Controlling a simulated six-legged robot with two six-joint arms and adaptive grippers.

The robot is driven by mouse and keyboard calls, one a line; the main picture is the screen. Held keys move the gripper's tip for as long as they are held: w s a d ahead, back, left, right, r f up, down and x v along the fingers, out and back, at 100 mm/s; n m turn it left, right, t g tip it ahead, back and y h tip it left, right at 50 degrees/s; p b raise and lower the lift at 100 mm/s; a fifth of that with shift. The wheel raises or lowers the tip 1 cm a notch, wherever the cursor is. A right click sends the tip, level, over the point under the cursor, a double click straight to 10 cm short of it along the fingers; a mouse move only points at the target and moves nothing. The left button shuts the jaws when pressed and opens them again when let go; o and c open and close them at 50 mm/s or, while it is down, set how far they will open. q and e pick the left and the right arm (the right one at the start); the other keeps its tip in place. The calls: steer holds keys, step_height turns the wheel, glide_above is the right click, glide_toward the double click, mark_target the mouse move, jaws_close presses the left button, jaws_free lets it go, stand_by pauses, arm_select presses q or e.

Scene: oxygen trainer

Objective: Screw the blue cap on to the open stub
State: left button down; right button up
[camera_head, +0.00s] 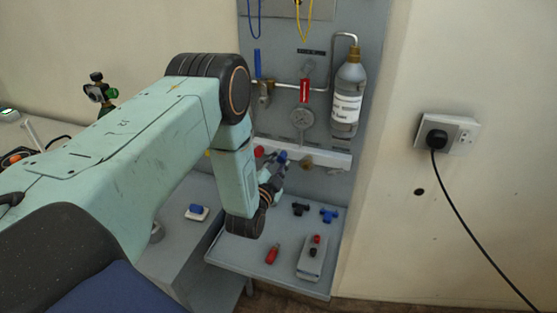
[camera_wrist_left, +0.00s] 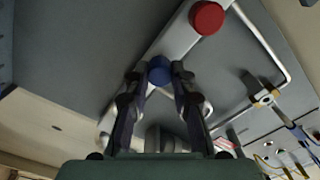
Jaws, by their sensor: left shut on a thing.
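My left gripper (camera_head: 277,166) is in front of the white rail (camera_head: 330,157) on the grey panel. It is shut on the blue cap (camera_head: 282,156). In the left wrist view the blue cap (camera_wrist_left: 159,70) sits between the two fingertips of my left gripper (camera_wrist_left: 160,78), with its round face towards the camera and the rail behind it. A red cap (camera_wrist_left: 207,18) is on the rail beside it. A brass-coloured fitting (camera_head: 307,162) shows on the rail right of the gripper. I cannot tell whether the blue cap touches a stub. My right gripper is not in view.
Below, a grey shelf (camera_head: 285,280) holds a black fitting (camera_head: 300,209), a blue fitting (camera_head: 329,214), a red item (camera_head: 272,254) and a small box (camera_head: 311,262). A grey bottle (camera_head: 347,85) and pipework hang above the rail. A wall socket (camera_head: 465,135) is at right.

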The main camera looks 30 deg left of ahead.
arm_select(q)
steer(key=shift+m, duration=0.8)
steer(key=shift+m+p, duration=0.55)
steer(key=shift+m, duration=0.05)
steer(key=shift+m+p, duration=0.35)
steer(key=shift+m, duration=0.55)
